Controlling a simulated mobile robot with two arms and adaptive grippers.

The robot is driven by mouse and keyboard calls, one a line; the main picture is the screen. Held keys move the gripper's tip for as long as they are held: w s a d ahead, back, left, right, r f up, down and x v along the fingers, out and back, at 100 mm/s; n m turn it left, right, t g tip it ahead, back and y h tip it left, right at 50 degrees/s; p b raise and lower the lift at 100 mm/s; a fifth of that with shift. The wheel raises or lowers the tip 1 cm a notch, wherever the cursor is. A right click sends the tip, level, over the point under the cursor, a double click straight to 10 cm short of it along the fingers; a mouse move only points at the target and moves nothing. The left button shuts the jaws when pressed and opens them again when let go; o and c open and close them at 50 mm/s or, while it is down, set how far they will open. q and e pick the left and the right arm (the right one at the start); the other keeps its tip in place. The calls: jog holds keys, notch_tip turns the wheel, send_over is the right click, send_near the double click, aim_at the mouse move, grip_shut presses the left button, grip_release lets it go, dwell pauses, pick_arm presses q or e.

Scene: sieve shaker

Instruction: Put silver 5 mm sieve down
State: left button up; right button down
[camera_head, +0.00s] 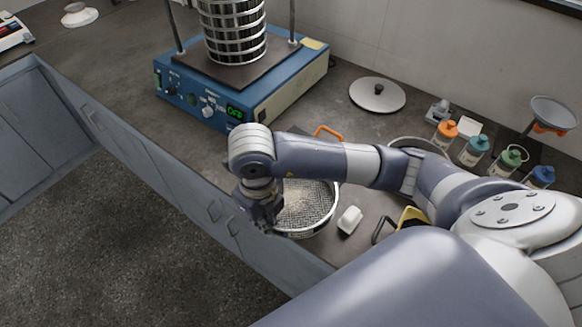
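A round silver sieve (312,208) with a mesh bottom and pale grains on it is at the front edge of the counter, partly behind my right arm. I cannot tell whether it rests on the counter or is just above it. My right gripper (264,212) points down at the sieve's left rim and overlaps it in the picture. Its fingertips are dark and too small to tell whether they are closed on the rim. My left gripper is not in view.
A blue shaker (215,105) carrying a sieve stack (235,30) stands behind. A round lid (377,94) lies at the back. A white block (349,220) is right of the sieve. Several capped bottles (476,150) and a funnel (553,112) stand at right.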

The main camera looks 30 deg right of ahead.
aim_at(294, 196)
jog(key=w+d+p, duration=0.1)
jog(key=w+d, duration=0.2)
jog(key=w+d+p, duration=0.1)
jog(key=w+d, duration=0.2)
jog(key=w, duration=0.1)
jog(key=w+d+f+p, duration=0.1)
jog(key=w+d, duration=0.2)
jog(key=w, duration=0.1)
jog(key=shift+w+d+f+p, duration=0.1)
jog(key=shift+w+d+p, duration=0.1)
jog(key=shift+p, duration=0.2)
notch_tip(294, 196, down, 4)
jog(key=shift+r+p, duration=0.2)
jog(key=shift+p, duration=0.55)
jog(key=shift+f, duration=0.1)
jog(key=shift+f, duration=0.15)
jog(key=c, duration=1.8)
grip_release()
